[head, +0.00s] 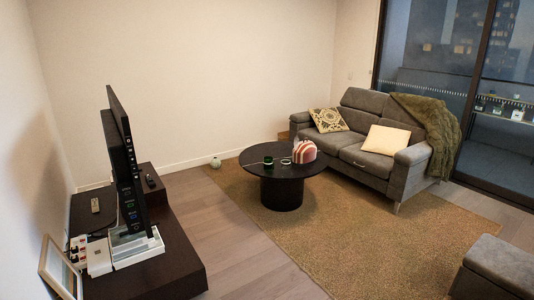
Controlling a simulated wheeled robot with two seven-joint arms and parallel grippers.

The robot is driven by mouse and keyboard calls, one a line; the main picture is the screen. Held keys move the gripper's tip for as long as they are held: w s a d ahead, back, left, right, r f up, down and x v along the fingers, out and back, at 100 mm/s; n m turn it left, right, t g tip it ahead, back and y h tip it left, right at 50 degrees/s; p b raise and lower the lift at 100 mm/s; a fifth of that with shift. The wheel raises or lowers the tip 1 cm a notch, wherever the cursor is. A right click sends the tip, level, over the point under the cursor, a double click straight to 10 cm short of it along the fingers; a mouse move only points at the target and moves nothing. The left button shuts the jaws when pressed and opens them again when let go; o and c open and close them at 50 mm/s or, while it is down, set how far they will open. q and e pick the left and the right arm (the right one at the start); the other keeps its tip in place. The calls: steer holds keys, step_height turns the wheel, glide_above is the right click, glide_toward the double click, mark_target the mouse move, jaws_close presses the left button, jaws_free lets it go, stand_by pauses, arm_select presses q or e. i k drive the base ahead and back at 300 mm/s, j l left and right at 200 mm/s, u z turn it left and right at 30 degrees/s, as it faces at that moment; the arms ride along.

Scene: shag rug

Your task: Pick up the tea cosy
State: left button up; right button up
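The tea cosy appears to be the red-and-white striped, dome-shaped item (304,152) on the right side of the round black coffee table (262,171). It is small in the head view, and I cannot tell whether anything is under it. The table stands on the rug, left of the sofa. Neither of my grippers is in view.
A grey sofa (355,151) with cushions and a green throw (428,112) stands behind the table's right. A dark TV unit (165,262) fills the lower left. A grey ottoman (498,268) is at lower right. The tan rug (330,240) and wood floor (232,232) look clear in front.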

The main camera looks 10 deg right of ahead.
mark_target(306, 152)
steer(key=i+l+z, duration=0.25)
steer(key=i, duration=0.75)
steer(key=i+z, duration=0.3)
steer(key=i, duration=0.7)
steer(key=i+j+z, duration=0.25)
steer(key=i, duration=0.75)
steer(key=l, duration=0.1)
